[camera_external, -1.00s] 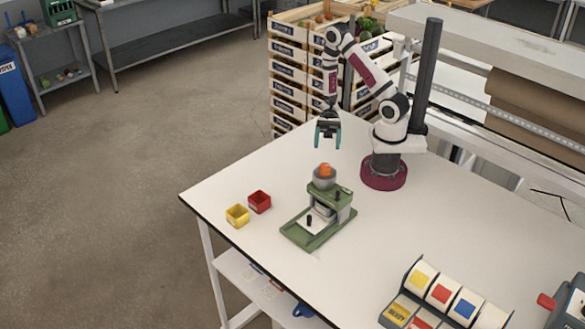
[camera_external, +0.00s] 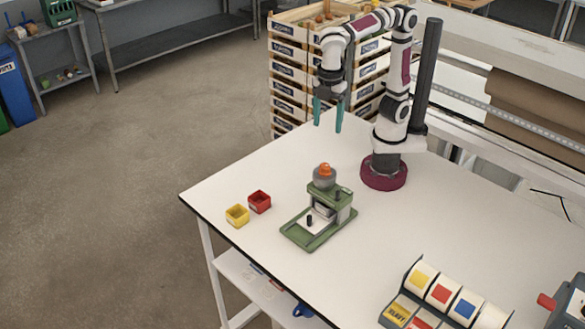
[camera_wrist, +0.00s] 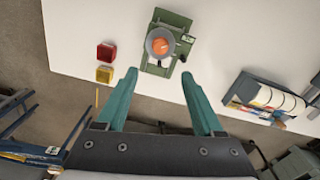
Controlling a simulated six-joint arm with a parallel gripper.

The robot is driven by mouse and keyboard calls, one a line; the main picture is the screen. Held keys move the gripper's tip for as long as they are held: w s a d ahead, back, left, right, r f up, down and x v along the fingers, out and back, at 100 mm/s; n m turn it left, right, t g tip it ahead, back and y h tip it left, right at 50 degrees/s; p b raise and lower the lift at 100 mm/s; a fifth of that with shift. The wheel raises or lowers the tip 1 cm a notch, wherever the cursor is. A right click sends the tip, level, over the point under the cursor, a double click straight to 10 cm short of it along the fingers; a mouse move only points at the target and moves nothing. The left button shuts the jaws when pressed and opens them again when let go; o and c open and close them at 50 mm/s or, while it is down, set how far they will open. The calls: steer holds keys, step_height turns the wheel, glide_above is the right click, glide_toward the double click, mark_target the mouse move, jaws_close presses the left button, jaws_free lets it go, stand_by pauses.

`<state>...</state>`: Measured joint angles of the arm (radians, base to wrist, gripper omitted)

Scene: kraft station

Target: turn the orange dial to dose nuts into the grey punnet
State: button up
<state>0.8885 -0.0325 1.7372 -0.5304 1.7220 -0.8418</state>
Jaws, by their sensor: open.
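A green dispenser (camera_external: 318,236) stands on the white table, with a grey round cup (camera_external: 324,182) on top. The orange dial (camera_external: 325,169) sits at the top of this cup; it also shows in the wrist view (camera_wrist: 160,46). A pale area with a small dark upright piece shows on the dispenser's base. I cannot make out a grey punnet or any nuts. My gripper (camera_external: 328,126) is open and empty, pointing down, well above the table and apart from the dial. In the wrist view its teal fingers (camera_wrist: 160,75) frame the near side of the dispenser.
A red bin (camera_external: 259,201) and a yellow bin (camera_external: 237,215) stand left of the dispenser. A rack with coloured labels (camera_external: 445,293) is at the front right. Stacked crates (camera_external: 288,72) stand behind the table. The table between my base and the dispenser is clear.

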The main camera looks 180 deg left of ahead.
mark_target(325, 165)
step_height(325, 165, down, 15)
steer(key=shift+r, duration=0.2)
jaws_close()
